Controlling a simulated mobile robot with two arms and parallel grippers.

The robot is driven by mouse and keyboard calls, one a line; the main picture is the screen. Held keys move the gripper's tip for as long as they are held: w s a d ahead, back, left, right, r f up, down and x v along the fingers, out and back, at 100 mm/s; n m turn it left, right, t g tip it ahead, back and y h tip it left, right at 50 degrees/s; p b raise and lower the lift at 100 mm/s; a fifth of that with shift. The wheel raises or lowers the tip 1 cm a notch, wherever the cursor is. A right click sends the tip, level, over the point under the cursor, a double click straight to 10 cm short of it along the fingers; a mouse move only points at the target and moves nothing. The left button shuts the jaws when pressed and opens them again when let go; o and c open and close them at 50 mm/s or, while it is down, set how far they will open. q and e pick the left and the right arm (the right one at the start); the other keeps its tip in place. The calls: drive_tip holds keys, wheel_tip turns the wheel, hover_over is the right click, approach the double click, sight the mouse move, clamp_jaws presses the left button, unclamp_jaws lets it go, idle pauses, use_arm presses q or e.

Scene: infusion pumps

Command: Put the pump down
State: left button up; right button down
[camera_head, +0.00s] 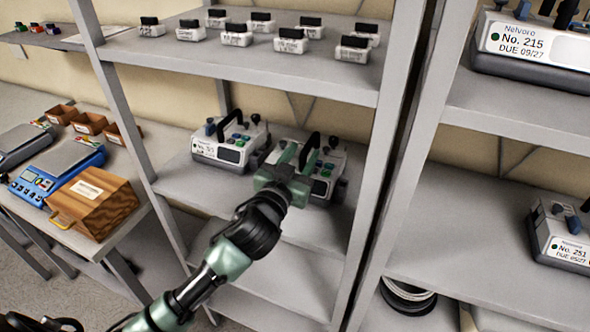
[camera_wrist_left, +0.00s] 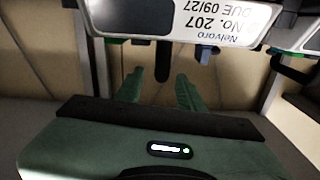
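The pump labelled No. 207 (camera_head: 325,178) stands on the middle shelf, a white and grey box with a raised black handle. It also shows upside down at the top of the left wrist view (camera_wrist_left: 180,18). My left gripper (camera_head: 298,156) is at this pump's handle, partly hiding the pump in the head view. In the left wrist view its two green fingers (camera_wrist_left: 159,82) stand apart, with the dark handle (camera_wrist_left: 163,60) between them and gaps visible on both sides. My right gripper is not in view.
Another pump (camera_head: 229,147) stands close by on the left of the same shelf. Small labelled blocks (camera_head: 236,38) fill the shelf above. Pumps No. 215 (camera_head: 530,45) and No. 251 (camera_head: 565,240) stand on the right rack. A wooden box (camera_head: 95,203) and a blue scale (camera_head: 58,170) are on the left table.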

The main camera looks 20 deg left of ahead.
use_arm(q)
drive_tip(key=s, duration=0.5)
drive_tip(key=shift+b, duration=0.4)
